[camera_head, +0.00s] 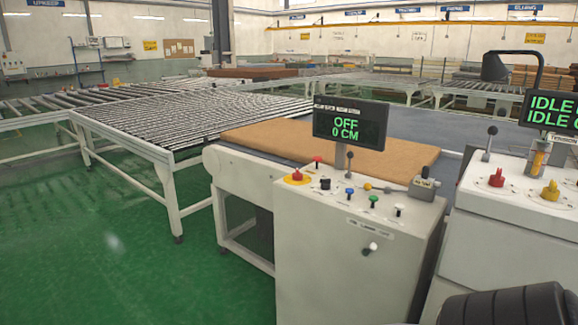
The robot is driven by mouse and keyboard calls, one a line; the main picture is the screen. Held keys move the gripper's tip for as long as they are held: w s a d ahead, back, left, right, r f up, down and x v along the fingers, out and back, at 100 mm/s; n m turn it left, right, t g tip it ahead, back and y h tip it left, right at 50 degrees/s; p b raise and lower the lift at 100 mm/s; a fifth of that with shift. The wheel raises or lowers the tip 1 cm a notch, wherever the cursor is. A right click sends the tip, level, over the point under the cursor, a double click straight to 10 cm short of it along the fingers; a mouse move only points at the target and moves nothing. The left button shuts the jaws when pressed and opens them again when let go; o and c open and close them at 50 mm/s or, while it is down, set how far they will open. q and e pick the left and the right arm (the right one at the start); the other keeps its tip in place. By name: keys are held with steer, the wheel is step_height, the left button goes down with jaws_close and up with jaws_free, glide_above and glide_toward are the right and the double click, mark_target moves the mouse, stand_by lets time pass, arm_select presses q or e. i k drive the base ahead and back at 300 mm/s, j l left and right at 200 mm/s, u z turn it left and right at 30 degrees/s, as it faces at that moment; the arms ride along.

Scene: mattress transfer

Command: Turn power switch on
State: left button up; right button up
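A white control cabinet (345,272) stands right of centre, with a display (350,124) reading "OFF" and "0 CM". Its sloped top has a red mushroom button (297,177) on a yellow base, a black knob (325,184), and small red (317,160), blue (349,192), green (373,201) and white (398,210) controls. A small knob or switch (370,248) with a pale tip sits on the front face under a label too small to read. I cannot tell which control is the power switch. Neither gripper is in view.
A second console (495,235) with an "IDLE" display (551,112) stands close on the right. A brown slab (260,138) lies on the machine behind the cabinet. A roller conveyor (195,119) is at left. The green floor (110,245) at front left is clear.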

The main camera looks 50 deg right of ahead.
mark_target(297, 176)
steer(key=i+z, duration=0.35)
steer(key=i, duration=0.15)
steer(key=i+j+z, duration=0.3)
steer(key=i, duration=0.15)
steer(key=i+z, duration=0.3)
steer(key=z, duration=0.2)
steer(key=i+j+z, duration=0.15)
steer(key=i+z, duration=0.15)
steer(key=z, duration=0.2)
steer(key=i+j+z, duration=0.15)
steer(key=z, duration=0.25)
steer(key=i+j+z, duration=0.25)
steer(key=z, duration=0.15)
steer(key=i+j+z, duration=0.2)
steer(key=z, duration=0.2)
steer(key=i+j+z, duration=0.1)
steer(key=j+z, duration=0.3)
